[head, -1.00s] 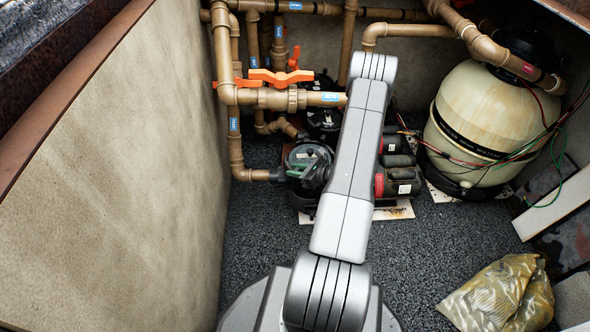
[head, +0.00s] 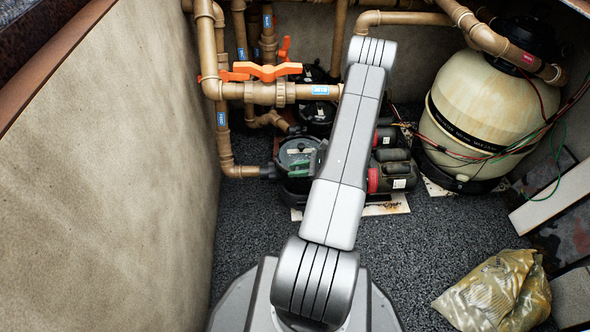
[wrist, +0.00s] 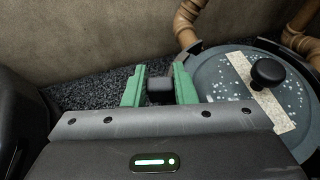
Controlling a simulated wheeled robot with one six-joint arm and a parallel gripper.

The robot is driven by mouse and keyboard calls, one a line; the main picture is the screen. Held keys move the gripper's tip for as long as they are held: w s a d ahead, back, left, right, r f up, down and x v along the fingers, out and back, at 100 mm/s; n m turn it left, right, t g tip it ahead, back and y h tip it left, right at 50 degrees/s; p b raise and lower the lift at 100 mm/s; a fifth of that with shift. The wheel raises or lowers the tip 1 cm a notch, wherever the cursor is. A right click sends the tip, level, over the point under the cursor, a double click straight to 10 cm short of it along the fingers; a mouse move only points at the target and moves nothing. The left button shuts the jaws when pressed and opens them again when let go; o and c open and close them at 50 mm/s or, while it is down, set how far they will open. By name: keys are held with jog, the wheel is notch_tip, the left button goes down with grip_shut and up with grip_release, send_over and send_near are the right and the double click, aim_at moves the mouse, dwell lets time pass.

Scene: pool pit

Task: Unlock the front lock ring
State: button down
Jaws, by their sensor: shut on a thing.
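The front pump's round lid (head: 297,150) is at the middle of the head view, with a dark lock ring around it. In the wrist view the grey lid (wrist: 228,75) fills the right side, with a black knob and a pale strip on it; the dark ring edge (wrist: 240,47) shows at its far side. My gripper (wrist: 159,88) has green fingers, one on each side of a small black block beside the lid, which looks like a lock ring handle. It is shut on that block. In the head view my arm hides much of the gripper and the pump's right side.
Brown pipes with an orange-handled valve (head: 267,72) run behind and above the pump. A second dark pump (head: 317,112) stands behind it. The tan filter tank (head: 487,120) with loose wires is at right. A crumpled bag (head: 497,292) lies front right. A wall (head: 110,170) bounds the left.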

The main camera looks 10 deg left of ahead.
jog(key=c, duration=1.2)
grip_release()
jog(key=shift+d, duration=0.1)
jog(key=p+v, duration=0.3)
jog(key=v, duration=1)
jog(key=shift+d+r+p, duration=0.2)
jog(key=shift+d+p, duration=0.05)
jog(key=shift+p, duration=0.1)
jog(key=shift+c, duration=0.4)
